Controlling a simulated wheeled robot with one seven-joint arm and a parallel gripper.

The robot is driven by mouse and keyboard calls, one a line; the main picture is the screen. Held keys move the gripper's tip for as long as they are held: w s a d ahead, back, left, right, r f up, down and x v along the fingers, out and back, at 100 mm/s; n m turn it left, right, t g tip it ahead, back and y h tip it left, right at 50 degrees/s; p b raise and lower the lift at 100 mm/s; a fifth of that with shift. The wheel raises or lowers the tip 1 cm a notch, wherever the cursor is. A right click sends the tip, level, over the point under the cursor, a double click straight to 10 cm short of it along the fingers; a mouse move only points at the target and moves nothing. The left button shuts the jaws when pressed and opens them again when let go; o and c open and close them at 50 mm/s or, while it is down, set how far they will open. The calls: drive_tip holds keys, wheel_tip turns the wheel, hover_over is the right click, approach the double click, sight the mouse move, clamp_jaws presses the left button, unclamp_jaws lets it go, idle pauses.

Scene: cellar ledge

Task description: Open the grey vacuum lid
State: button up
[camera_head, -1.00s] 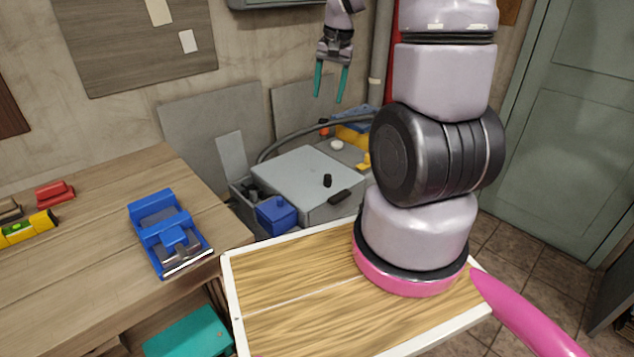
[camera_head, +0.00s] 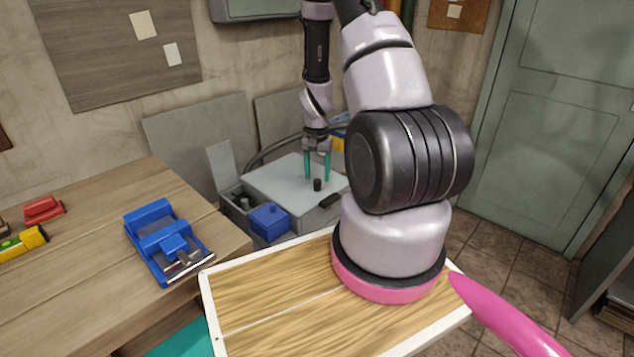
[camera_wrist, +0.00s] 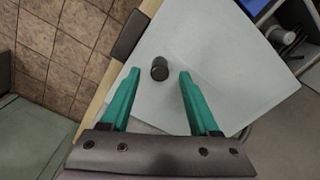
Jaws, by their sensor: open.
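The grey vacuum lid (camera_head: 285,186) is a flat, light grey panel on a low grey box behind my tray; it lies flat. A short black knob (camera_head: 317,184) stands up from it. My gripper (camera_head: 318,179) is open above the lid, its teal fingers pointing down near the knob. In the wrist view the lid (camera_wrist: 215,55) fills the middle, and the knob (camera_wrist: 160,68) shows between the lines of the two fingertips (camera_wrist: 160,72), slightly beyond them. Nothing is held. I cannot tell how high the fingertips are above the lid.
A blue box (camera_head: 270,222) sits at the lid's left front. A black handle piece (camera_head: 331,200) is at the front edge. A workbench (camera_head: 75,290) at left carries a blue tool (camera_head: 165,243). A grey panel (camera_head: 225,168) stands behind the left side. Tiled floor (camera_head: 490,265) is open at right.

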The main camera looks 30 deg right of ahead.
sight(317, 180)
drive_tip(key=shift+f, duration=1.65)
clamp_jaws()
